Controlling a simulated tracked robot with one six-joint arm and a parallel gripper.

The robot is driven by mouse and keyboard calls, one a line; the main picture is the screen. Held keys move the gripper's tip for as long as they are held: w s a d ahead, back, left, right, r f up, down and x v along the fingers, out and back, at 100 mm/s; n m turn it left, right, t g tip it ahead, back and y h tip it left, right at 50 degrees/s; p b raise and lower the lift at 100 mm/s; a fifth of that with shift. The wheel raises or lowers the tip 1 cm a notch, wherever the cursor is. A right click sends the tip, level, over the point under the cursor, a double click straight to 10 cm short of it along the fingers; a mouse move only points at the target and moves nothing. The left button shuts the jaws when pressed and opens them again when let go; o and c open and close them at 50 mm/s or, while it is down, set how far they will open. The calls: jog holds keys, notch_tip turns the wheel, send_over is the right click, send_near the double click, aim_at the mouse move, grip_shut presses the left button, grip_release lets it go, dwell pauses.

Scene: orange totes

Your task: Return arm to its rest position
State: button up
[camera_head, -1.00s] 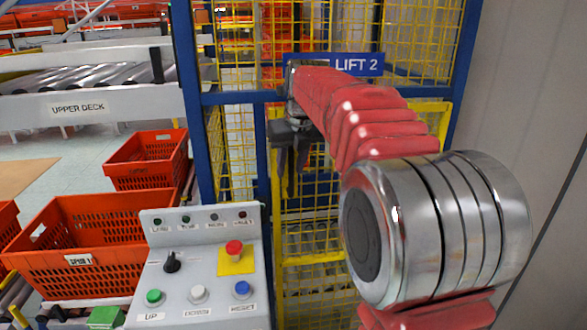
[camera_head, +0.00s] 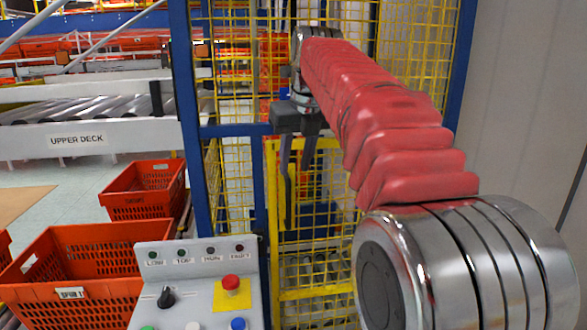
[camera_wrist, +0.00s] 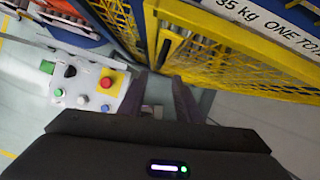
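My gripper (camera_head: 297,190) hangs fingers-down at the end of my red-sleeved arm, in front of the yellow mesh lift cage (camera_head: 345,240). In the wrist view my gripper (camera_wrist: 160,85) shows its two dark fingers apart with nothing between them. Nothing is held. The arm reaches from the lower right up to the middle of the head view and hides part of the cage.
A grey control panel (camera_head: 190,262) with coloured buttons stands below and left of my gripper; it also shows in the wrist view (camera_wrist: 85,90). Orange totes (camera_head: 145,190) sit left of it. A blue post (camera_head: 186,110) borders the cage. A plain wall (camera_head: 525,110) stands right.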

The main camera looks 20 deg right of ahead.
dwell(0.4)
jog(key=s+a+f+m, duration=0.3)
jog(key=s+f+m, duration=0.4)
jog(key=m, duration=0.5)
jog(key=s+a+f+m, duration=0.4)
jog(key=s+f+m, duration=0.4)
jog(key=s+m, duration=0.4)
jog(key=s+a+f+m+t, duration=0.1)
jog(key=s+a+f+m, duration=0.2)
jog(key=s+f+m, duration=0.5)
jog(key=s+m, duration=0.1)
jog(key=m, duration=0.2)
jog(key=shift+s+a+m, duration=0.2)
jog(key=shift+a+m, duration=0.05)
jog(key=shift+m, duration=0.15)
